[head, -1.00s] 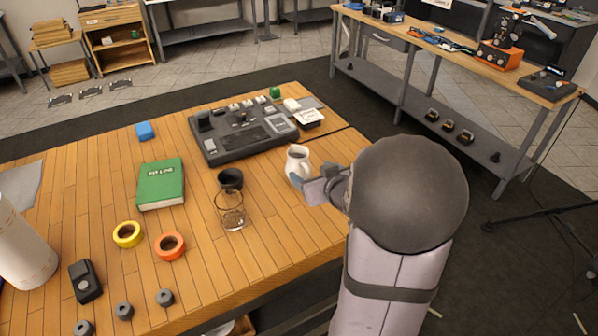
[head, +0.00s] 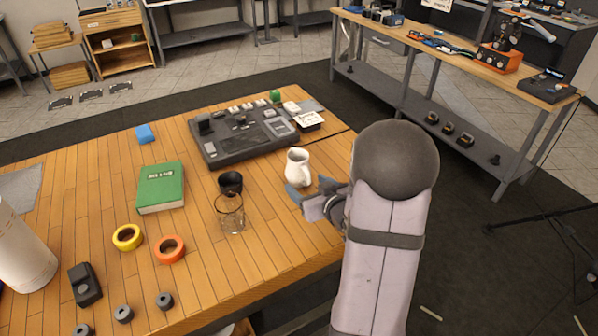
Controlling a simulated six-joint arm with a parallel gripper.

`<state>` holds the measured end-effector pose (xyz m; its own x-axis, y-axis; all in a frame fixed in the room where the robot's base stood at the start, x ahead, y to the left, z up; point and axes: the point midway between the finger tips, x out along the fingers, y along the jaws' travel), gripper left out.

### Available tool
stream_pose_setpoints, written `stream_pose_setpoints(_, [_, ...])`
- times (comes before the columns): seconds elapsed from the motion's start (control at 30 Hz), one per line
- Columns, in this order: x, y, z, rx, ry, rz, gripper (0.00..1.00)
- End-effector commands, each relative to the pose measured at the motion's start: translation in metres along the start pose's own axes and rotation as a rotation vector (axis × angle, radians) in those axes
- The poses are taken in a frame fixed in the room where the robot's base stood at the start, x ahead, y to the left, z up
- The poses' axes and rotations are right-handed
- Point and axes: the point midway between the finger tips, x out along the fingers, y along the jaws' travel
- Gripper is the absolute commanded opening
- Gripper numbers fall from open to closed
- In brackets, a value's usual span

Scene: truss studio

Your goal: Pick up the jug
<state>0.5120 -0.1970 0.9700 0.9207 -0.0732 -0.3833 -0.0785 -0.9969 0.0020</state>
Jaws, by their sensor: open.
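The white jug (head: 297,167) stands upright on the wooden table, right of the middle, with its handle towards the right. My gripper (head: 297,200) is just in front of the jug in the head view, low over the table. It is open, and its jaws look empty. I cannot tell whether a finger touches the jug. My arm comes in from the lower right and hides the table's right edge.
A green book (head: 161,187), a yellow tape roll (head: 127,237) and an orange tape roll (head: 169,249) lie further left. The front right tabletop is clear.

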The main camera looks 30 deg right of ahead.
Motion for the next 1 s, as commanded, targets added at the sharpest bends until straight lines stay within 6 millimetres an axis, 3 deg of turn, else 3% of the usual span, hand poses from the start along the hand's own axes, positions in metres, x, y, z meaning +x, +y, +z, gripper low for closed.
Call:
stream_pose_setpoints(0.23, [0.007, 0.001, 0.0, 0.002, -0.001, 0.0, 0.68])
stream_pose_setpoints(0.7, [0.05, 0.003, 0.002, 0.001, 0.0, 0.0, 0.68])
stream_pose_setpoints(1.0, [0.052, 0.003, 0.003, 0.001, 0.0, 0.001, 0.68])
